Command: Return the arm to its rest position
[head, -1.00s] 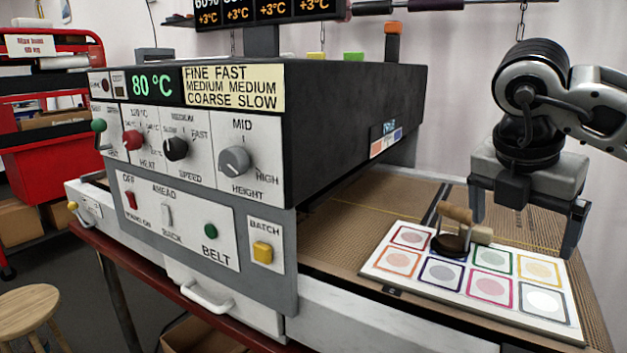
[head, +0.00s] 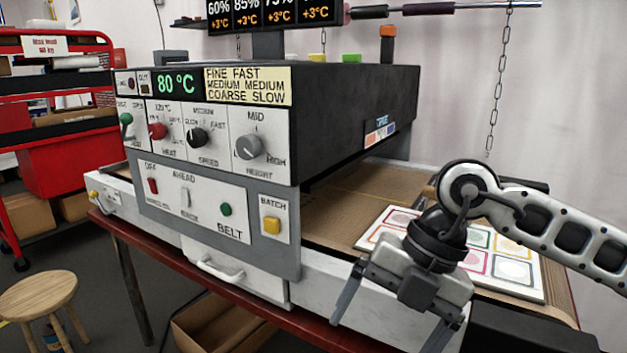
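My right arm comes in from the right. Its gripper (head: 392,338) hangs in front of the machine's white side rail, fingers spread wide and pointing down, with nothing seen between them. The gripper and wrist hide part of the white sheet of colored squares (head: 520,284), which lies on the brown belt behind them. The wooden-handled stamp seen on the sheet earlier is hidden or cannot be made out. My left gripper is not in view.
The dryer (head: 350,115) with its control panel fills the middle. A red table edge (head: 240,310) runs below it. A wooden stool (head: 38,298) stands at left, near a red cart (head: 60,150). A chain (head: 497,85) hangs at right. An open cardboard box (head: 225,325) lies below.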

